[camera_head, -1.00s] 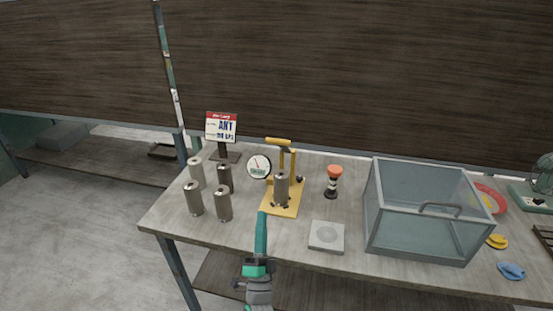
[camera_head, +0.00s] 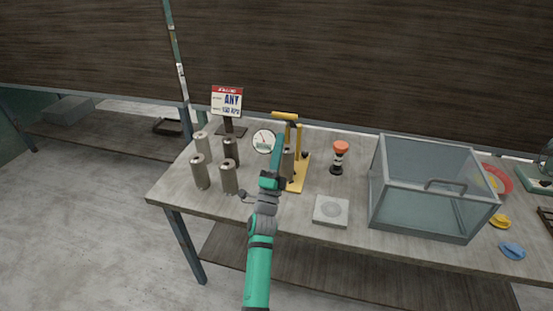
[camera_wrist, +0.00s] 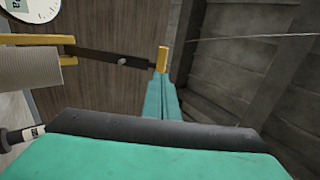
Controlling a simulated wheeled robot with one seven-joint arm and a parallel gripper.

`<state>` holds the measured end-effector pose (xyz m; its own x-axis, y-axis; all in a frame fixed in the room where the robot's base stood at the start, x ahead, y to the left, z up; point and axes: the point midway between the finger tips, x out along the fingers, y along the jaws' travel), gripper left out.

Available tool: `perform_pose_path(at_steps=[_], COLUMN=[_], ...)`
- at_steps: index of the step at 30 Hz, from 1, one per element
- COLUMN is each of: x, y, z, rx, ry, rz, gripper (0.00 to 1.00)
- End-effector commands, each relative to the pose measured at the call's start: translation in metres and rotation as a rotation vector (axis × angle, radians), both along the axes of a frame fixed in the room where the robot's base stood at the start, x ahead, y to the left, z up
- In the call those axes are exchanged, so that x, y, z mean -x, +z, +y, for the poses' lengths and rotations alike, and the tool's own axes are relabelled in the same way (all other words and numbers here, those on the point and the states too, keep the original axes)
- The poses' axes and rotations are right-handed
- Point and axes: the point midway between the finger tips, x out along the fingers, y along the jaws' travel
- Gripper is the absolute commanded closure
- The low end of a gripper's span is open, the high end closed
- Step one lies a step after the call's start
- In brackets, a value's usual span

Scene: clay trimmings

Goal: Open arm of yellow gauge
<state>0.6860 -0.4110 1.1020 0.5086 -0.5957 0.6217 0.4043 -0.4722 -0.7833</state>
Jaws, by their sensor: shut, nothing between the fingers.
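The yellow gauge stands on the table with a yellow base (camera_head: 299,178), a yellow top handle (camera_head: 285,115) and a round white dial (camera_head: 264,141) at its left. A grey metal cylinder (camera_head: 289,163) stands in it, partly hidden by my gripper (camera_head: 279,146). In the wrist view a dark arm (camera_wrist: 105,55) with a yellow tip (camera_wrist: 162,59) runs out from the gauge's yellow frame (camera_wrist: 35,40). My gripper (camera_wrist: 167,88) is shut and empty, its fingertips right at that yellow tip. I cannot tell whether they touch.
Several metal cylinders (camera_head: 229,178) stand left of the gauge, with a sign (camera_head: 227,102) behind them. An orange-topped piece (camera_head: 339,155) and a square grey plate (camera_head: 331,211) are to the right. A large glass-walled box (camera_head: 425,205) fills the right side.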

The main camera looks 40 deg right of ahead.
Motion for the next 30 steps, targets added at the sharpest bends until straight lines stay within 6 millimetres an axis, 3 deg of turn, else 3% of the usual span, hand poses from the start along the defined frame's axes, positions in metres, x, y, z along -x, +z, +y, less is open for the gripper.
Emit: perform_pose_path(at_steps=[9, 30], x=[-0.021, -0.025], y=[0.025, 0.037], z=[-0.023, -0.032], rx=[-0.001, 0.001], ry=[0.002, -0.002], rz=[-0.001, -0.002], gripper=[1.00, 1.00])
